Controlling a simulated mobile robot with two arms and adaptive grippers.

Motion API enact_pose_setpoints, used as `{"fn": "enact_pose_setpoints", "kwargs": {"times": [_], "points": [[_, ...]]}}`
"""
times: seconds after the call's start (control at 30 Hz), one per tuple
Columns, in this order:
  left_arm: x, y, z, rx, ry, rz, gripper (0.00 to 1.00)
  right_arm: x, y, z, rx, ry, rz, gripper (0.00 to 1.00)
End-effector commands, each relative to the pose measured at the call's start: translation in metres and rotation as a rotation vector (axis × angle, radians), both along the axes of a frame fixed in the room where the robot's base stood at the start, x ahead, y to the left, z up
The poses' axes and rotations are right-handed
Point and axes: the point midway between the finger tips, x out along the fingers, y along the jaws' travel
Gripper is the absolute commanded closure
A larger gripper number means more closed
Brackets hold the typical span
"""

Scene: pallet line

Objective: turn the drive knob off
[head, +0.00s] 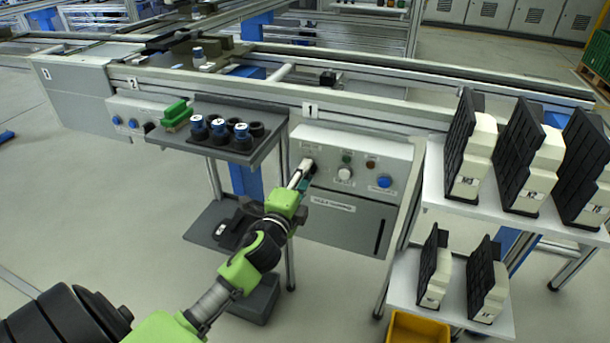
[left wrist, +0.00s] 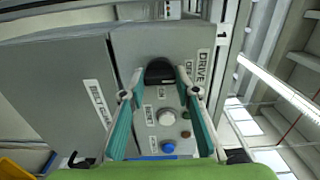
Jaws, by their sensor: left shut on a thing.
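The drive knob is a black rotary knob (left wrist: 160,71) on the grey control panel (head: 328,144), beside the DRIVE label (left wrist: 202,66). My left gripper (head: 304,168) reaches the panel's left part from the front. In the left wrist view its two teal fingers (left wrist: 160,80) stand one on each side of the black knob, and the gripper is shut on it. In the head view the knob is mostly hidden by the fingers, so its pointing direction cannot be told. My right gripper is not in view.
A dark shelf (head: 238,154) with black and blue pieces juts out at left. White racks with black-and-white parts stand at right.

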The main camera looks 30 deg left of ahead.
Motion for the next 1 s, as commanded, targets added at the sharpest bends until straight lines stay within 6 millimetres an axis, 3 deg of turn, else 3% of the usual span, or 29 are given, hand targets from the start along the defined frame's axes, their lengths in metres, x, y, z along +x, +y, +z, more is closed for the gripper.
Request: {"fn": "enact_pose_setpoints", "kwargs": {"times": [0.3, 0.33, 0.4, 0.77, 1.0], "points": [[0.000, 0.001, 0.000, -0.005, -0.001, 0.003, 0.92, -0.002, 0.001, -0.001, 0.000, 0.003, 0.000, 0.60], [0.000, 0.001, 0.000, -0.005, -0.001, 0.003, 0.68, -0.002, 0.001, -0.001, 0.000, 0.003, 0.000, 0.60], [0.000, 0.001, 0.000, -0.005, -0.001, 0.003, 0.54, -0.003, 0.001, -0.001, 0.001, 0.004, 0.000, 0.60], [-0.001, 0.000, 0.000, -0.003, -0.001, 0.000, 0.54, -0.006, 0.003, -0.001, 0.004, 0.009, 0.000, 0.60], [-0.029, -0.007, -0.001, -0.002, 0.001, 0.001, 0.54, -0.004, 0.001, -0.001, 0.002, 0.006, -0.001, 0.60]]}}
